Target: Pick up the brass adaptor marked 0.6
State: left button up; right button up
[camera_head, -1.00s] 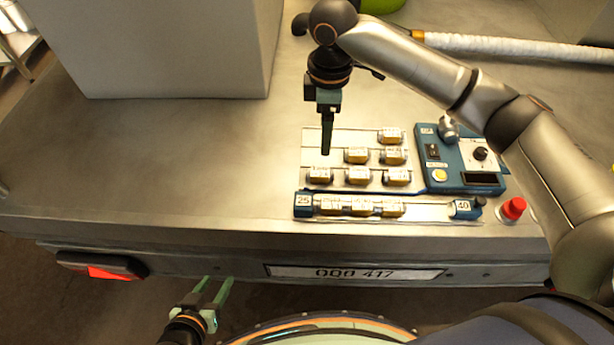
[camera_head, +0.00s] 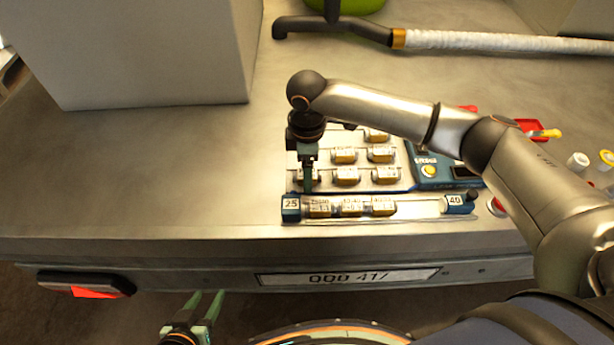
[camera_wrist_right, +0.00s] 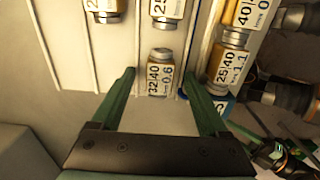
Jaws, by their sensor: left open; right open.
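The brass adaptor marked 32/40 0.6 (camera_wrist_right: 159,78) lies between the two fingertips of my right gripper (camera_wrist_right: 159,82) in the right wrist view. The fingers are open, with a gap on each side of it. In the head view my right gripper (camera_head: 308,186) points down at the front left place of the adaptor rack (camera_head: 412,178). Its fingers hide most of the adaptor (camera_head: 317,177) there. My left gripper (camera_head: 206,306) is open and empty, low in front of the trailer edge.
Several other adaptors (camera_head: 346,176) sit on the rack close by. A rail marked 25 and 40 (camera_head: 430,206) holds three adaptors in front. A blue control box (camera_head: 428,160) is to the right, partly behind my right arm. The worktop (camera_head: 190,170) left of the rack is clear.

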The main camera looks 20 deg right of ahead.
grip_shut()
dwell(0.6)
